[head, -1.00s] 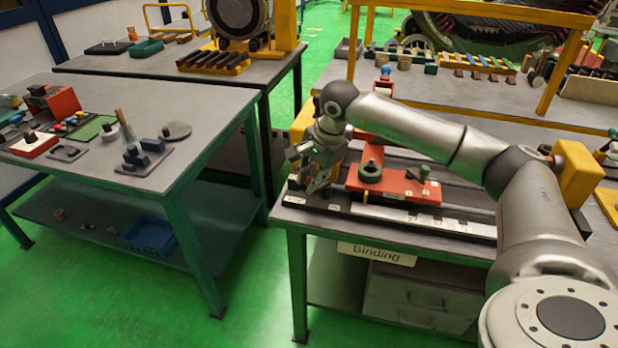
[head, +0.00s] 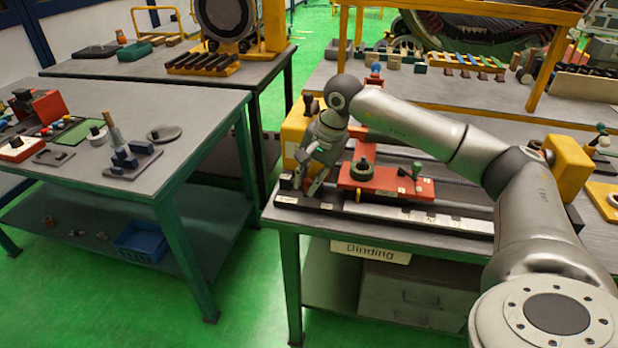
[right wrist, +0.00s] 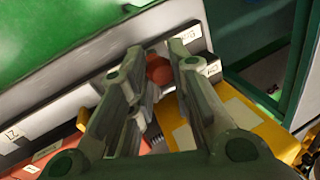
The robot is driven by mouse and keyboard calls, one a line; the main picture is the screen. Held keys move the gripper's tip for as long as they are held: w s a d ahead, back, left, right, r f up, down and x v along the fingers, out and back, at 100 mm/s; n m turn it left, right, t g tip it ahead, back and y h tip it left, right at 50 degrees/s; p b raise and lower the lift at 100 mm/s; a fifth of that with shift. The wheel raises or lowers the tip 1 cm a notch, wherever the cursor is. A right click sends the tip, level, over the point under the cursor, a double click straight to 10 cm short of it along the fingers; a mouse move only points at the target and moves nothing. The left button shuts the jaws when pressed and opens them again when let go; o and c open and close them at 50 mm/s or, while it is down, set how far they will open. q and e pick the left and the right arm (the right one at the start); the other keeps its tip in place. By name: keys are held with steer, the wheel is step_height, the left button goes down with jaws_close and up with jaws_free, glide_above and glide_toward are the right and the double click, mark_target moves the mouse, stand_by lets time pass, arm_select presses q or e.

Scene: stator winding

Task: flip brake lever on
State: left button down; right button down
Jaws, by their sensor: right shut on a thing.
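My right gripper (head: 308,187) points down at the left end of the labelled strip (head: 420,218) on the front edge of the "Binding" bench. In the right wrist view, a round red-brown knob (right wrist: 158,70), which looks like the brake lever's end, sits between the fingertips of my right gripper (right wrist: 162,58). The gripper is shut on it. The rest of the lever is hidden by the fingers. A red carriage (head: 400,188) with a dark green round knob (head: 362,169) lies just right of the gripper. My left gripper is out of view.
A yellow housing (head: 292,130) stands close behind the gripper, and another yellow block (head: 566,162) at the bench's right end. A grey table (head: 190,150) with tools stands left, beyond a gap. Another bench (head: 450,92) lies behind.

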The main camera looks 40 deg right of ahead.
steer(key=c, duration=1.3)
jaws_free()
steer(key=v, duration=1.2)
